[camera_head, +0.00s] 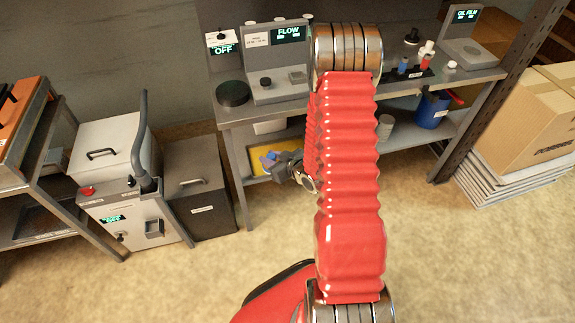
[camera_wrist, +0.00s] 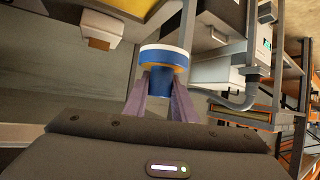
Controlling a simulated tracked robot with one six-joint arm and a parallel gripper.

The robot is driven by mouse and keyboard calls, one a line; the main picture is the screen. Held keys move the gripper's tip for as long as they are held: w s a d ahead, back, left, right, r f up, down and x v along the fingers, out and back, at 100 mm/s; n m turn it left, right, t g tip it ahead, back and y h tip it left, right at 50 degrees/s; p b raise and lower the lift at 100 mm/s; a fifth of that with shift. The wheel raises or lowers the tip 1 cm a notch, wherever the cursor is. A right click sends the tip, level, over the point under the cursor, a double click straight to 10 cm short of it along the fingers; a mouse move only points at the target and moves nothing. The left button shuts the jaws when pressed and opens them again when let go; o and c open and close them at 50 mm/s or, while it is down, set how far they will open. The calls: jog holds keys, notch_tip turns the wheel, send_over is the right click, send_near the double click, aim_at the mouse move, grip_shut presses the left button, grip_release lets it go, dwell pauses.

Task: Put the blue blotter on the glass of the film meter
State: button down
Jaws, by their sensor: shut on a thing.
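The blue blotter (camera_wrist: 164,57) is between the fingertips of my gripper (camera_wrist: 161,84) in the wrist view. It has a wide round head with a white face, a blue band and a narrower blue stem. My gripper is shut on the stem. In the head view my gripper (camera_head: 279,164) is low in front of the bench, left of my red arm, and the blotter is hard to make out there. The film meter (camera_head: 468,48), with a lit OIL FILM display, stands at the bench's right end. Its glass is too small to tell clearly. The gripper is well away from it.
A FLOW meter (camera_head: 278,65) stands on the bench's left part. A dark rack (camera_head: 413,76) with small red and blue pieces stands left of the film meter. A blue bucket (camera_head: 432,109) is on the lower shelf. A cardboard box (camera_head: 535,110) is at right; floor is clear in front.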

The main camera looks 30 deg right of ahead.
jog(key=w+a+r+m, duration=0.1)
jog(key=w+a+r, duration=0.3)
jog(key=a+r, duration=0.2)
jog(key=w+a+r+h, duration=0.1)
jog(key=w+a+r, duration=0.3)
jog(key=a+r, duration=0.3)
jog(key=a, duration=0.3)
jog(key=shift+w+a+r+m+h, duration=0.15)
jog(key=shift+w+r+m+h, duration=0.15)
jog(key=shift+m, duration=0.1)
